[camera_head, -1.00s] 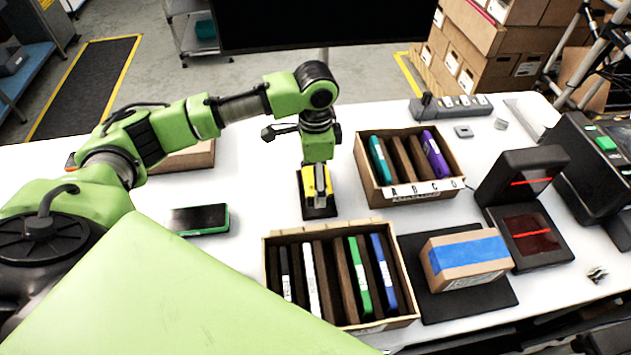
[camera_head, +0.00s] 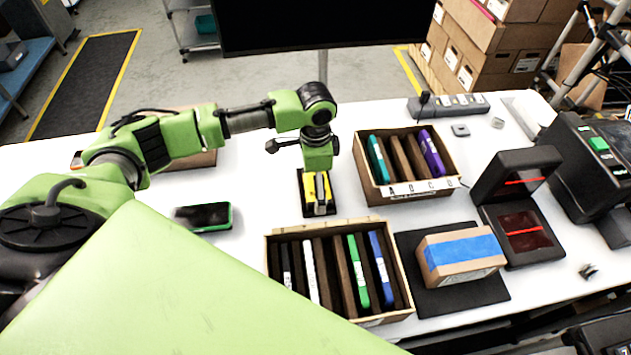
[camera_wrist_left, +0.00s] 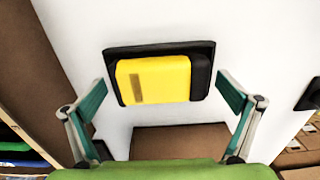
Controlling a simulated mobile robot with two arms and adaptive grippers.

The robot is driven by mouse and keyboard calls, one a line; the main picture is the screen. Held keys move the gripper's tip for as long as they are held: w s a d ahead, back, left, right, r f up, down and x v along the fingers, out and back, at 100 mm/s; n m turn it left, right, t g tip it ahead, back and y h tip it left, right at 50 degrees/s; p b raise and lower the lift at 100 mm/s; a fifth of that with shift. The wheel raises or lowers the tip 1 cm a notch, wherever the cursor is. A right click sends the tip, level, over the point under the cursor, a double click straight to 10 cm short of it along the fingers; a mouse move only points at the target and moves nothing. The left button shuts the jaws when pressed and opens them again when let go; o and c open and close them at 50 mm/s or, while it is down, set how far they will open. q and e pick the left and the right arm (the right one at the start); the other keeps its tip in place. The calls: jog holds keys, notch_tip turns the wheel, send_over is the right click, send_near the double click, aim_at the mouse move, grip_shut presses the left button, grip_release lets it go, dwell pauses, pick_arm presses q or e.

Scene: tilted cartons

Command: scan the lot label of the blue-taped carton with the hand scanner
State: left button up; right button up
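The blue-taped carton (camera_head: 462,250) sits on a black mat at the right of the table in the head view. A pale printed patch shows on its front face, too small to read. The hand scanner (camera_head: 316,190), yellow and black, sits on a dark base in the table's middle. It also shows in the left wrist view (camera_wrist_left: 155,80). My left gripper (camera_wrist_left: 160,90) is open, pointing down above the scanner, with one finger on either side and visible gaps. In the head view the arm partly hides the fingers. My right gripper is not in view.
A carton of upright coloured folders (camera_head: 340,318) stands in front of the scanner, another folder carton (camera_head: 378,200) right of it. A black device with red lines (camera_head: 522,235) stands beyond the mat. A phone-like device (camera_head: 203,217) lies at left, with bare white table around it.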

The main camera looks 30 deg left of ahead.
pick_arm(q)
jog(key=shift+f+b, duration=0.15)
jog(key=shift+b, duration=0.35)
jog(key=r+b, duration=0.1)
jog(key=r, duration=0.2)
jog(key=r+b, duration=0.1)
jog(key=r, duration=0.1)
jog(key=shift+d+r+b, duration=0.15)
jog(key=shift+d+b, duration=0.15)
jog(key=shift+d, duration=0.1)
notch_tip(320, 180, up, 9)
